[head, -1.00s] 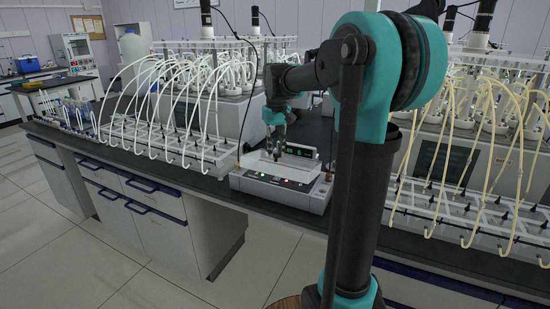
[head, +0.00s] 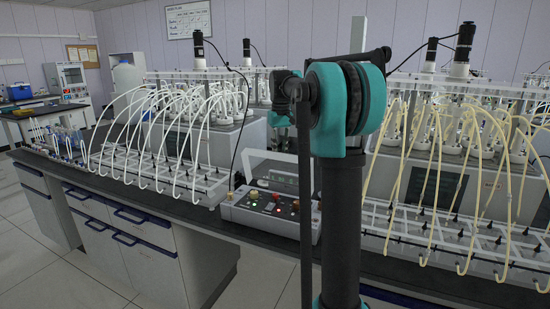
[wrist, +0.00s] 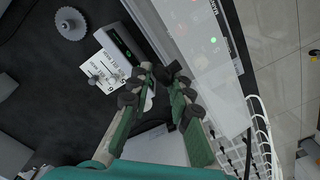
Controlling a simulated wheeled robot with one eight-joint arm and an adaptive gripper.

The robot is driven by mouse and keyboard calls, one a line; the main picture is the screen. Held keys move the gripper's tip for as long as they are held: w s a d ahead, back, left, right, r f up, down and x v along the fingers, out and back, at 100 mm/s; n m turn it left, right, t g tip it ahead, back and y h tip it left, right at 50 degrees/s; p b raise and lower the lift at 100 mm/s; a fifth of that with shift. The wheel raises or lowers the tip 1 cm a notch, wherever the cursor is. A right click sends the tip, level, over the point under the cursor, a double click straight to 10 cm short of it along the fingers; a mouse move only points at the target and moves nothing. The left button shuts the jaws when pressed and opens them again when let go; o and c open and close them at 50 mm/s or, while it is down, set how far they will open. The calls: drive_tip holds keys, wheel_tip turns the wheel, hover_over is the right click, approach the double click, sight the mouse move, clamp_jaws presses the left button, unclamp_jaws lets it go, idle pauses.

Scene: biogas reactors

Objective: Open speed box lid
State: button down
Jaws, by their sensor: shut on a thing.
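The speed box (head: 268,212) sits on the dark bench top, with lit red, green and yellow controls on its front. Its clear lid (head: 262,158) stands tilted up above the box, with a display visible behind it. In the wrist view, part of the box (wrist: 204,45) with red and green lights lies at the upper right. My gripper (wrist: 163,72) has its fingers close together, shut on the lid's edge; the exact contact is hard to make out. In the head view, my arm hides the fingers and the lid's right part.
A rack with white curved tubes (head: 165,165) stands left of the box. A rack with yellowish tubes (head: 450,225) stands right of my arm.

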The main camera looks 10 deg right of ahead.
drive_tip(key=w+d+f+g+y, duration=0.2)
drive_tip(key=w+d+f+g, duration=0.1)
drive_tip(key=w+d, duration=0.3)
drive_tip(key=shift+w+d+f+g+y, duration=0.25)
drive_tip(key=shift+w+d+g+y, duration=0.05)
drive_tip(key=shift+w, duration=0.5)
drive_tip(key=c, duration=1.3)
unclamp_jaws()
drive_tip(key=shift+d, duration=0.1)
drive_tip(key=shift+c, duration=0.2)
drive_tip(key=shift+w, duration=0.1)
drive_tip(key=v, duration=0.7)
drive_tip(key=shift+r, duration=0.2)
